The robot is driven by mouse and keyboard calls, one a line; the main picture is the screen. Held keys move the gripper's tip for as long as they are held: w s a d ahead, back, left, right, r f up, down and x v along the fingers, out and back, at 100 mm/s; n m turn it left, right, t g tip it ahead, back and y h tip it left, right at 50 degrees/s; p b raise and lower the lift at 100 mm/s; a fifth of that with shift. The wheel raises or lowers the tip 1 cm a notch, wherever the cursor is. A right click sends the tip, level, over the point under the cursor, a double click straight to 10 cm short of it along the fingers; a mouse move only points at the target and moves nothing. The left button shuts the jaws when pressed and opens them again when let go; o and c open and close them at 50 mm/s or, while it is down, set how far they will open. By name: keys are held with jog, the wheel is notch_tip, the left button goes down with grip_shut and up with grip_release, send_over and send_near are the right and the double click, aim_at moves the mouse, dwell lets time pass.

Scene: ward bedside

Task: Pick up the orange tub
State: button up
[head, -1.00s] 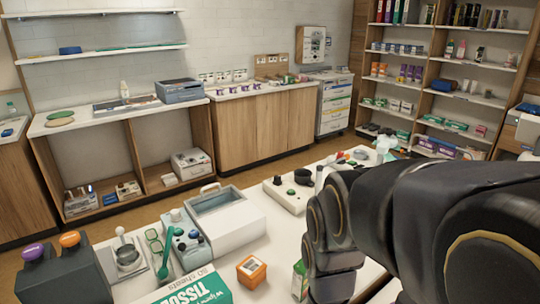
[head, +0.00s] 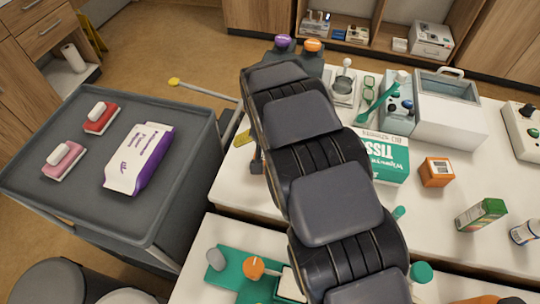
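The orange tub (head: 436,172) is a small, squarish orange container with a pale label on its side. It stands on the white table, right of a green and white tissue box (head: 384,158), with a small gap between them. My dark, segmented arm crosses the middle of the head view, left of the tub and apart from it. My gripper cannot be made out in this view, so its fingers and anything between them are hidden.
A grey cart (head: 190,195) at left holds a white and purple pack (head: 138,158) and two brushes. Behind the tub stands a grey-white bin (head: 450,115). A green carton (head: 480,215) stands at right front. White table (head: 430,215) is bare before the tub.

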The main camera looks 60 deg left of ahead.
jog(key=f, duration=0.2)
jog(key=w+f, duration=0.1)
jog(key=f, duration=0.1)
jog(key=a+f, duration=0.1)
jog(key=f, duration=0.1)
jog(key=shift+w+f, duration=0.2)
jog(key=shift+f, duration=0.15)
jog(key=c, duration=1.1)
jog(key=shift+a, duration=0.1)
